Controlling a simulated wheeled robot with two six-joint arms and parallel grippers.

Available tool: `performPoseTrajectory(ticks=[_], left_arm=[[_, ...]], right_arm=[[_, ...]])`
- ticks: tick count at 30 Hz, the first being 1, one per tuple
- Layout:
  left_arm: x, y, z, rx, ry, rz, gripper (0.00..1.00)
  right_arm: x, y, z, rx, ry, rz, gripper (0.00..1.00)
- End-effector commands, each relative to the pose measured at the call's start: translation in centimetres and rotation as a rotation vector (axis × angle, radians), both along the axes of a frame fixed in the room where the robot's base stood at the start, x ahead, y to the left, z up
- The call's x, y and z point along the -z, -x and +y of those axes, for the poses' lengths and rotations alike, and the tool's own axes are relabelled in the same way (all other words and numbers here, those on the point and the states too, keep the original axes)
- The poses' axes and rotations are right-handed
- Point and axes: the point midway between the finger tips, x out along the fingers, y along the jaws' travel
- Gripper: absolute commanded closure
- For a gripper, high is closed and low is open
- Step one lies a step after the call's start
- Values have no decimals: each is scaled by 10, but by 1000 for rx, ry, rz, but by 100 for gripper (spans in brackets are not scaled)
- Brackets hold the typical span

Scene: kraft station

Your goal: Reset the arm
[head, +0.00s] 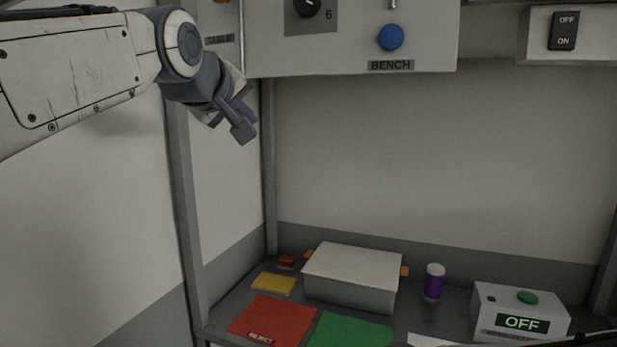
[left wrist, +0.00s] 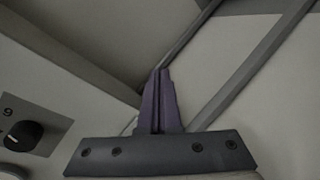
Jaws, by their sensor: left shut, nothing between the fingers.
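My left arm comes in from the upper left in the head view. Its gripper (head: 243,118) hangs in the air near the left edge of the control panel, above the bench. In the left wrist view the two purple fingers (left wrist: 160,92) are together with nothing between them. My right gripper is not clearly visible in either view.
The control panel (head: 350,50) has a blue button (head: 391,37). On the bench are a lidded grey box (head: 352,267), red mat (head: 272,317), green mat (head: 348,332), yellow pad (head: 274,283), purple cylinder (head: 433,284) and a device reading OFF (head: 520,312). The air above is free.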

Motion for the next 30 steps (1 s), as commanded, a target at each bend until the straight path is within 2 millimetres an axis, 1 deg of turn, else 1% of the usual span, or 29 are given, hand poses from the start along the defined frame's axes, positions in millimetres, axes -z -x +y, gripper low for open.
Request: performPoseTrajectory(ticks=[1,2,3,5,6,8,9,11,12,13,14,15,17,18,21,24,27,30], left_arm=[[38,7,-19,64,-59,76,100],[59,11,-29,100,-95,116,100],[86,19,-41,151,-145,169,100],[126,35,-57,231,-220,245,100],[153,47,-66,286,-269,294,100],[192,69,-79,374,-344,367,100],[218,85,-86,434,-393,412,100],[255,112,-93,527,-468,481,100],[279,131,-96,593,-518,525,100],[296,146,-98,643,-554,555,100],[312,162,-98,693,-590,588,100],[333,183,-97,758,-636,628,100],[361,214,-93,855,-702,682,100],[377,233,-89,914,-741,716,100],[407,273,-78,1039,-818,779,100],[424,299,-67,1121,-866,822,100],[432,311,-61,1161,-890,841,100],[433,312,-60,1165,-892,842,100]], right_arm=[[0,0,0,0,0,0,100],[0,0,0,0,0,0,100],[0,0,0,0,0,0,100],[0,0,0,0,0,0,100],[0,0,0,0,0,0,100],[0,0,0,0,0,0,100],[0,0,0,0,0,0,100],[0,0,0,0,0,0,100],[0,0,0,0,0,0,100],[0,0,0,0,0,0,100],[0,0,0,0,0,0,100],[0,0,0,0,0,0,100],[0,0,0,0,0,0,100],[0,0,0,0,0,0,100],[0,0,0,0,0,0,100],[0,0,0,0,0,0,100],[0,0,0,0,0,0,100],[0,0,0,0,0,0,100]])
